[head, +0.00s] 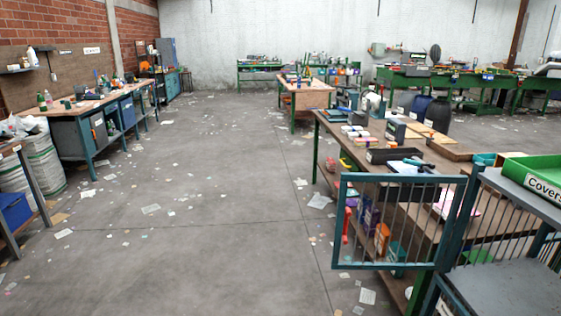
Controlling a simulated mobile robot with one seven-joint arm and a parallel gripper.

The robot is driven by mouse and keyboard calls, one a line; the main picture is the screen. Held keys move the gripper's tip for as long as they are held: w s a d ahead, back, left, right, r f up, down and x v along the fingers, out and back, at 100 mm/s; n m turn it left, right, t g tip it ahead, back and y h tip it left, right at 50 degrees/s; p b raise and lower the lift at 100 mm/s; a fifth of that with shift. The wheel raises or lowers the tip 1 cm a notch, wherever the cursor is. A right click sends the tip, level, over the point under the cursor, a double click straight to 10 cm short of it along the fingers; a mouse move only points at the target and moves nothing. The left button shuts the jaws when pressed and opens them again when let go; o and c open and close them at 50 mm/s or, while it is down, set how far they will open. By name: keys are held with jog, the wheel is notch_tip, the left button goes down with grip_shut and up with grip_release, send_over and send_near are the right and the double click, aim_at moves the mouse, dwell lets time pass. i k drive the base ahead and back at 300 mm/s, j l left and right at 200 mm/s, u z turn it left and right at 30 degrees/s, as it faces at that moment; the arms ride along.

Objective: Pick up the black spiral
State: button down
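I cannot make out a black spiral in the head view; the small items on the benches are too small or too crowded to tell. The closest crowded surface is the long wooden workbench (468,228) on the right, with boxes, a dark tray and small parts on it. My gripper is not in view.
A teal barred frame (400,266) stands in front of the workbench. A green tray (540,178) marked "Covers" sits at the right edge. A blue workbench (70,137) stands left; more benches line the back. The middle floor (190,220) is open, with scattered paper scraps.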

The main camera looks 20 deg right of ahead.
aim_at(401, 167)
jog(key=i+z, duration=0.45)
jog(key=i+j+z, duration=0.15)
jog(key=i+z, duration=0.25)
jog(key=i+j+z, duration=0.3)
jog(key=z, duration=0.15)
jog(key=i+j+z, duration=0.5)
jog(key=i+j, duration=0.15)
jog(key=i+j+z, duration=0.15)
jog(key=j, duration=0.3)
jog(key=i+j+z, duration=0.1)
jog(key=i+j, duration=0.2)
jog(key=i+j+z, duration=0.1)
jog(key=j, duration=0.35)
jog(key=i+j+z, duration=0.15)
jog(key=i+j, duration=0.15)
jog(key=j, duration=0.15)
